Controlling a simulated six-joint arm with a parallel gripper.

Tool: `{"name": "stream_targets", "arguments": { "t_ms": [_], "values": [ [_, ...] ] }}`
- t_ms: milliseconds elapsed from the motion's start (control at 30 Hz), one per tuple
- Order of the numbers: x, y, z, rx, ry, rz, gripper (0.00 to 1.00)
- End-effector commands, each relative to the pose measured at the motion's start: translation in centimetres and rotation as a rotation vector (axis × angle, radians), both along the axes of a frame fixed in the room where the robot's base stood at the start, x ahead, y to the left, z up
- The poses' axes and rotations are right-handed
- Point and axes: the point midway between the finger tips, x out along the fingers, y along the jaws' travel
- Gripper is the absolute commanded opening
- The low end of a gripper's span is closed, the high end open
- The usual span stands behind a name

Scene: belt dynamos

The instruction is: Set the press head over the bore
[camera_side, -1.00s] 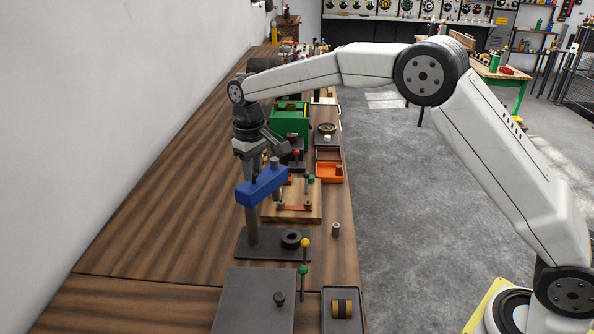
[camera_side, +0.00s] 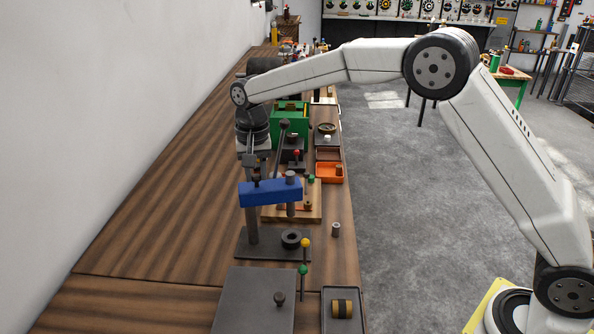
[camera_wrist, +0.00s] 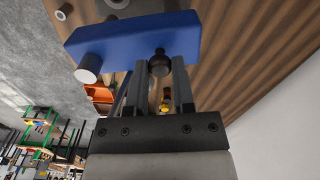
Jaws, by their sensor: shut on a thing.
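The blue press head (camera_side: 270,194) sits on a grey column (camera_side: 251,225) and reaches right across it. A grey ram (camera_side: 291,209) hangs at its right end, and in the side view it lines up above the dark ring with the bore (camera_side: 291,239). The exact depth alignment cannot be told. My gripper (camera_side: 254,168) is shut on the dark knob of the press head, at the column end. In the wrist view, the fingers flank this knob (camera_wrist: 159,63) against the blue head (camera_wrist: 135,42), with the ram's end (camera_wrist: 88,70) at the left.
A dark base plate (camera_side: 267,250) carries the column and ring. A small grey cylinder (camera_side: 336,230) stands to the right. A wooden board (camera_side: 270,214) and a green box (camera_side: 290,112) lie behind. Bare bench lies left.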

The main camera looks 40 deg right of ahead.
Motion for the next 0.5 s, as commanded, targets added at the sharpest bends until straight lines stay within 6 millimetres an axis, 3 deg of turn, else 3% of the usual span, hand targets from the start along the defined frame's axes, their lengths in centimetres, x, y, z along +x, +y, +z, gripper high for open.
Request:
{"name": "stream_targets", "arguments": {
  "t_ms": [500],
  "values": [
    [-0.35,0.35,0.11,0.001,-0.003,-0.243,0.00]
  ]
}}
